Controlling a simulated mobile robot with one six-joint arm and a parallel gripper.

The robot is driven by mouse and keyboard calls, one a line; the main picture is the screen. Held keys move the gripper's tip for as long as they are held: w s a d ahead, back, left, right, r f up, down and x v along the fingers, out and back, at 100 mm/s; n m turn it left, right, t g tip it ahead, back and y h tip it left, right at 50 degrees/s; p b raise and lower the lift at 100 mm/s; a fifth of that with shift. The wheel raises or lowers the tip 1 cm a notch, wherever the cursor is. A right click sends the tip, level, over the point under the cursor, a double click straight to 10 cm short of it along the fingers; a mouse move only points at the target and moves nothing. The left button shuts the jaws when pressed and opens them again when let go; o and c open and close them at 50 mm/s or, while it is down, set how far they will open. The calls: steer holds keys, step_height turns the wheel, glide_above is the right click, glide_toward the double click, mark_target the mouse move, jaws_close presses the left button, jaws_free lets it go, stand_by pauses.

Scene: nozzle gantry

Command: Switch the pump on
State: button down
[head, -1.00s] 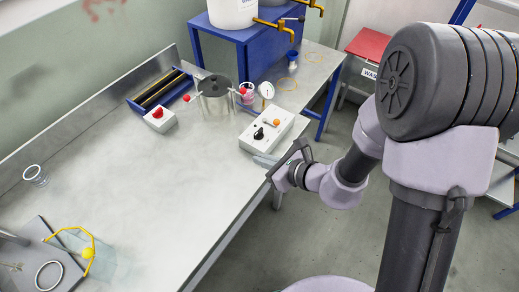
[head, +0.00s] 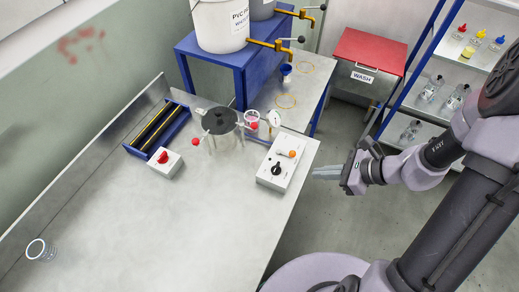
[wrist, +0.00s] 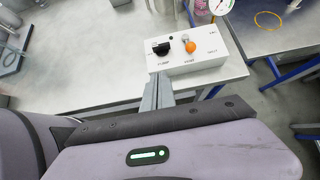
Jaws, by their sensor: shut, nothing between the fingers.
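The white control box (head: 283,163) stands near the right front corner of the metal bench, with a black knob (head: 276,169) and an orange knob (head: 292,154). In the wrist view the box (wrist: 205,48) shows its label under the black knob (wrist: 161,48), which seems to read PUMP. The orange knob (wrist: 190,46) is to its right. My gripper (head: 315,172) is shut and empty, just off the bench edge to the right of the box, apart from it. In the wrist view its fingers (wrist: 158,92) point towards the box, below the black knob.
A glass vessel with a dark lid (head: 220,122) and a round gauge (head: 273,118) stand behind the box. A smaller box with a red knob (head: 163,159) is to the left.

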mark_target(276, 172)
steer(key=b+x, duration=0.1)
steer(key=x, duration=0.1)
steer(key=b+x, duration=0.1)
steer(key=x, duration=0.2)
steer(key=b+x, duration=0.1)
steer(key=x, duration=0.2)
steer(key=shift+s+d+f, duration=0.15)
steer(key=shift+s+f, duration=0.05)
steer(key=shift+f, duration=0.35)
steer(key=a, duration=0.1)
steer(key=w+a+b, duration=0.1)
steer(key=a, duration=0.1)
steer(key=shift+w+a+f, duration=0.15)
steer(key=shift+a, duration=0.15)
steer(key=shift+w+a, duration=0.2)
steer(key=shift+a, duration=0.2)
